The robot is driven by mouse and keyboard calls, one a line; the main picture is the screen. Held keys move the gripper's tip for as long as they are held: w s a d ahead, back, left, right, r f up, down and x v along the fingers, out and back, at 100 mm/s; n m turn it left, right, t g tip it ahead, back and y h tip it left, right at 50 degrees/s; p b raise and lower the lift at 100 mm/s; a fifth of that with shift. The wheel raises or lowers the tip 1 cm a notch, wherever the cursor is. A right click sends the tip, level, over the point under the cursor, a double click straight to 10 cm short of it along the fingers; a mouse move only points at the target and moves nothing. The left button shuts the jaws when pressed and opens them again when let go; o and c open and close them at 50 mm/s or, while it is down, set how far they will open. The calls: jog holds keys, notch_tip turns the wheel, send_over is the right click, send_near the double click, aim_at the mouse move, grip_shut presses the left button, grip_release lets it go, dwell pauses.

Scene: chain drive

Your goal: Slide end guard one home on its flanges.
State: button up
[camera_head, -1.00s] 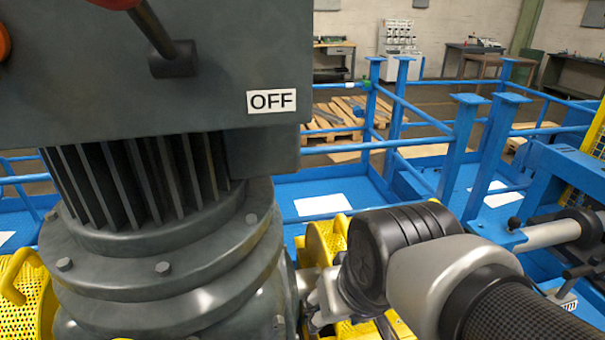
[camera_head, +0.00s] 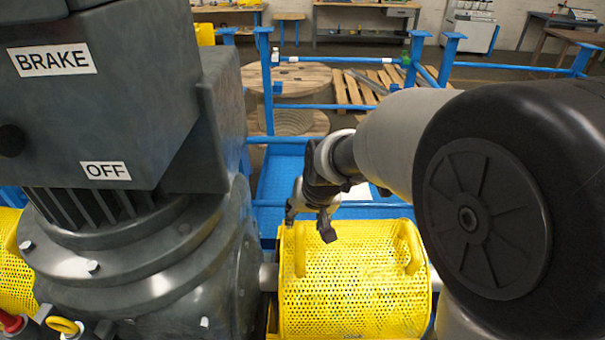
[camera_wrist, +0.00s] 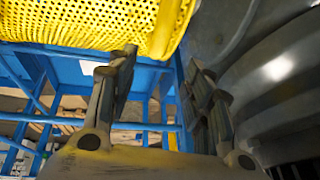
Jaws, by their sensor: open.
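A yellow perforated guard (camera_head: 350,295) with a rounded top sits right of the dark grey motor housing. It has a left handle (camera_head: 300,252) and a right handle (camera_head: 412,248). Its lower edge and any flanges are hidden or out of frame. I cannot tell from a label whether it is end guard one. My gripper (camera_head: 311,218) is open and empty, just behind and above the left handle, apparently apart from it. In the wrist view, the gripper fingers (camera_wrist: 162,65) are spread with nothing between them, and the guard's mesh (camera_wrist: 100,22) crosses the top.
The motor housing (camera_head: 130,250), with a brake box (camera_head: 95,100) marked BRAKE and OFF, stands close left of the guard. Another yellow guard (camera_head: 15,280) is at the far left. Blue rails (camera_head: 350,110) and a wooden pallet (camera_head: 365,88) lie behind.

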aim_at(301, 229)
jog(key=b+x, duration=0.2)
jog(key=x, duration=0.8)
jog(key=shift+w+f, duration=0.25)
jog(key=shift+f, duration=0.1)
grip_shut()
dwell(0.7)
